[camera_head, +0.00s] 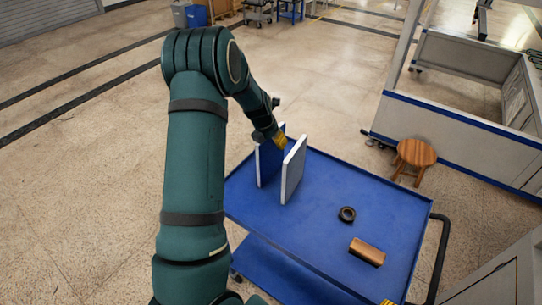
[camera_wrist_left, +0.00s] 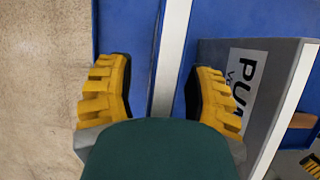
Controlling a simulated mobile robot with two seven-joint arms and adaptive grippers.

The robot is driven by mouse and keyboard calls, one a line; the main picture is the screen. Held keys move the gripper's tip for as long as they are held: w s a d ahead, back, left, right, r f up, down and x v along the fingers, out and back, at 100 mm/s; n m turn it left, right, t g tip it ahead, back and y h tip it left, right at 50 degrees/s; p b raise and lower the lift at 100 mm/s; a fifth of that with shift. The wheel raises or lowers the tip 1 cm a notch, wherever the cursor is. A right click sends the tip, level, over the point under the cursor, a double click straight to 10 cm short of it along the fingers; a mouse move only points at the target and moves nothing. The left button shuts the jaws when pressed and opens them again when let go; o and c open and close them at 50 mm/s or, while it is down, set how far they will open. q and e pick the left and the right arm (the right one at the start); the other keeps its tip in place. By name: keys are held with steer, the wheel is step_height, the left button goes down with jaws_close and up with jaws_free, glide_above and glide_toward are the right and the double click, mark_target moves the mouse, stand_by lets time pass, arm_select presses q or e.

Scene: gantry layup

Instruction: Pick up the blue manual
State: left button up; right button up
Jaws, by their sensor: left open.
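The blue manual (camera_head: 268,160) stands upright near the far left edge of the blue cart. My left gripper (camera_head: 280,139) is at its top, with the arm reaching over from the left. In the left wrist view my left gripper (camera_wrist_left: 163,92) is open, with one yellow finger on each side of the manual's pale edge (camera_wrist_left: 171,55). The fingers look apart from it. Part of the manual is hidden by the gripper. Only a yellow tip of my right gripper (camera_head: 387,302) shows at the bottom edge of the head view.
A wooden stool (camera_head: 416,153) stands beyond.

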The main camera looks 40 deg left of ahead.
stand_by(0.3)
arm_select(q)
jaws_close()
stand_by(0.4)
